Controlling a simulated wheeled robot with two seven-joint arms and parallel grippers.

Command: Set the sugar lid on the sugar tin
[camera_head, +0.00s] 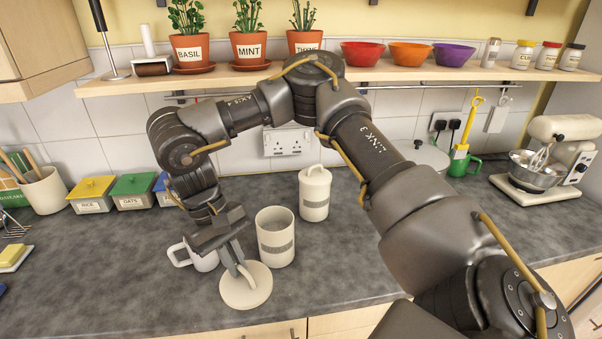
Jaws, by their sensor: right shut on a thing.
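The sugar lid (248,293) is a round cream disc in the lower left middle of the head view. My right gripper (241,270) is shut on its top, on a knob that the fingers mostly hide. The lid looks held near the counter's front, in front of and left of an open cream tin (276,250). This tin stands upright with a grey label band too small to read; it looks like the sugar tin. The lid is not over its opening. My left gripper is not in view.
A lidded cream canister (314,200) stands behind and right of the open tin. A white mug (180,254) stands left, partly behind my gripper. Yellow and green boxes (132,192) line the back left. A mixer (560,150) stands far right. The front counter (130,290) is clear.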

